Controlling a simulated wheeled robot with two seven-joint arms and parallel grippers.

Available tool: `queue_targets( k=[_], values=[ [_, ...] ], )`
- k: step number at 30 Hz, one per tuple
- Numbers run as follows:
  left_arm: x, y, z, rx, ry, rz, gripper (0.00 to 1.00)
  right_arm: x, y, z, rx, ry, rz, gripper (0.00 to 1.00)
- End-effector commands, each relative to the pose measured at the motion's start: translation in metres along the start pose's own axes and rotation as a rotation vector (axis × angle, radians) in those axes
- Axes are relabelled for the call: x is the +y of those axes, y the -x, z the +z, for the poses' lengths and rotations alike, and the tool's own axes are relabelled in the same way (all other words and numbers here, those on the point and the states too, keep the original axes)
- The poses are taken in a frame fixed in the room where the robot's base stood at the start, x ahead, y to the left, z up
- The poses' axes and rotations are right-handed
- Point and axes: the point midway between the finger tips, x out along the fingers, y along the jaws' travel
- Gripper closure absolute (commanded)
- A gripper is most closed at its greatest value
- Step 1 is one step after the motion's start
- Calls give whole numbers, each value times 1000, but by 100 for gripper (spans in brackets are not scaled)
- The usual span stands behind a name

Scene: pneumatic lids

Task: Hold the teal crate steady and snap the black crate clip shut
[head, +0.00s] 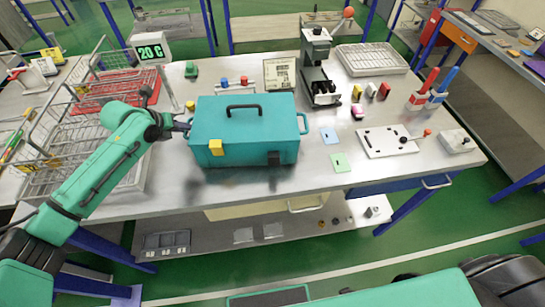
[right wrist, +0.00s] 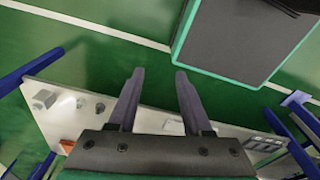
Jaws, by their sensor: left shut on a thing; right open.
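The teal crate (head: 243,150) stands upright on the grey workbench, with a black handle (head: 244,107) on its closed-looking lid. The black crate clip (head: 274,158) is on the right of its front face; I cannot tell how far it is swung. A yellow clip (head: 216,147) is on the left of the front face. My left gripper (head: 186,128) is shut on the crate's left side handle, its fingertips partly hidden. My right gripper (right wrist: 158,82) is open and empty in the right wrist view, away from the crate, over the floor and a low shelf.
Wire baskets (head: 105,75) stand left of the crate. Blue and green notes and a white plate (head: 388,141) lie to the right. The bench front is clear.

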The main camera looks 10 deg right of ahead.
Motion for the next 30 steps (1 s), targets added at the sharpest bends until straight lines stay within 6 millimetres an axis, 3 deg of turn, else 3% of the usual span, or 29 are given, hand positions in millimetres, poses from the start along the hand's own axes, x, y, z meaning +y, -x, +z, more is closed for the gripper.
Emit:
queue_targets(
  k=[5, 9, 11, 14, 17, 21, 26, 30],
  values=[
    [0, 0, 0, -1, 1, 0, 100, 0, 0, 0, 0, 0, 0, 50],
    [0, 0, 1, -1, 1, 0, 100, 3, 2, -8, 25, 11, 4, 100],
    [0, 0, 1, -1, 1, 0, 100, 4, 6, -22, 70, 31, 6, 100],
    [0, 0, 1, -1, 1, 1, 100, 3, 22, -62, 201, 90, 9, 100],
    [0, 0, 1, -1, 1, 1, 100, -7, 53, -112, 370, 164, 3, 100],
    [0, 0, 1, -1, 1, 0, 100, -32, 111, -172, 595, 255, -20, 100],
    [0, 0, 1, -2, 1, 0, 100, -66, 190, -222, 829, 334, -59, 100],
    [0, 0, 1, -2, 1, 1, 100, -96, 265, -253, 1019, 376, -100, 100]
  ],
)
